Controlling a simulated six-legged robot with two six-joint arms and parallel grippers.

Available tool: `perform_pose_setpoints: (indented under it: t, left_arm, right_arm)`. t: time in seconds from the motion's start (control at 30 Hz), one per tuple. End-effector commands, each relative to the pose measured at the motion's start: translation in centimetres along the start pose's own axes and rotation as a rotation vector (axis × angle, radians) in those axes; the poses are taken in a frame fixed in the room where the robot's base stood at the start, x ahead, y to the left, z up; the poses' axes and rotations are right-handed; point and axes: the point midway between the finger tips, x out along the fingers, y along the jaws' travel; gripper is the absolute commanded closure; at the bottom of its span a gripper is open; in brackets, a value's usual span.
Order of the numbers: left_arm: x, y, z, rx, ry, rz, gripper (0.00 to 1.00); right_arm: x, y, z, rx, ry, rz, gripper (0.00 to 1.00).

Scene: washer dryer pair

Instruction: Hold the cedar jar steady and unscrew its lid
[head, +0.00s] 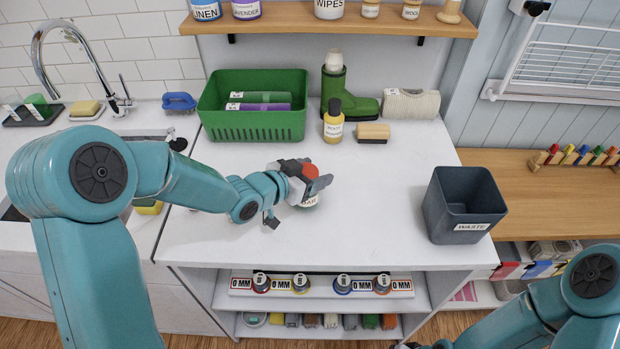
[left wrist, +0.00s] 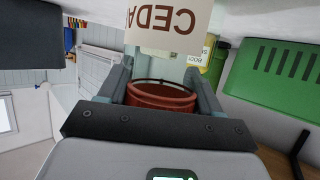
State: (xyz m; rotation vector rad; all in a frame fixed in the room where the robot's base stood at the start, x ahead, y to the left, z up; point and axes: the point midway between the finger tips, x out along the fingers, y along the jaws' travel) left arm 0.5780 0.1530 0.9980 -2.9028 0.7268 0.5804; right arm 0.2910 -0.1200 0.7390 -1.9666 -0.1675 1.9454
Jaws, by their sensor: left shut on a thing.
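The cedar jar (head: 310,201) stands on the white counter near its middle, with the end of its name showing on a white label. The label (left wrist: 168,25) reads upside down in the left wrist view. Its red lid (head: 306,171) also shows in the left wrist view (left wrist: 162,97), between the fingers. My left gripper (head: 318,184) is shut on the red lid from the left, and its fingers hide part of the jar. My right arm shows at the lower right of the head view; its gripper is not clearly in view.
A green basket (head: 255,126), a green boot (head: 337,88), a yellow bottle (head: 333,124) and a brush (head: 373,132) stand at the back of the counter (head: 230,240). A dark waste bin (head: 462,206) stands at the right. The counter around the jar is clear.

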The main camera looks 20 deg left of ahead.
Motion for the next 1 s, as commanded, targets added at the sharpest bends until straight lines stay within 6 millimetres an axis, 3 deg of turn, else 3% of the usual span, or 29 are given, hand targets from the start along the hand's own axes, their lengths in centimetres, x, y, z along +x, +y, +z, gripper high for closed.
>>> perform_pose_setpoints:
  t: [0.17, 0.37, 0.6, 0.8, 1.0]
  left_arm:
    - [-0.9, 0.0, -2.3, 0.006, 0.007, -0.001, 0.69]
    - [-3.3, 0.0, -8.1, 0.007, 0.010, -0.002, 0.69]
    - [-6.2, 0.0, -14.9, 0.005, 0.004, -0.001, 0.69]
    - [-7.3, 0.0, -17.8, 0.003, 0.002, 0.000, 0.69]
    - [-7.6, 0.0, -18.4, 0.002, 0.001, 0.000, 0.69]
  right_arm:
    - [-0.1, 0.0, 0.0, 0.000, 0.000, 0.000, 0.57]
    - [-1.1, -0.4, 0.0, 0.000, 0.000, 0.000, 0.57]
    - [-4.2, -1.5, 0.1, 0.000, 0.000, 0.000, 0.57]
    - [-5.9, -2.1, 0.1, 0.000, 0.000, 0.000, 0.57]
    - [-6.2, -2.2, 0.1, 0.000, 0.000, 0.000, 0.57]
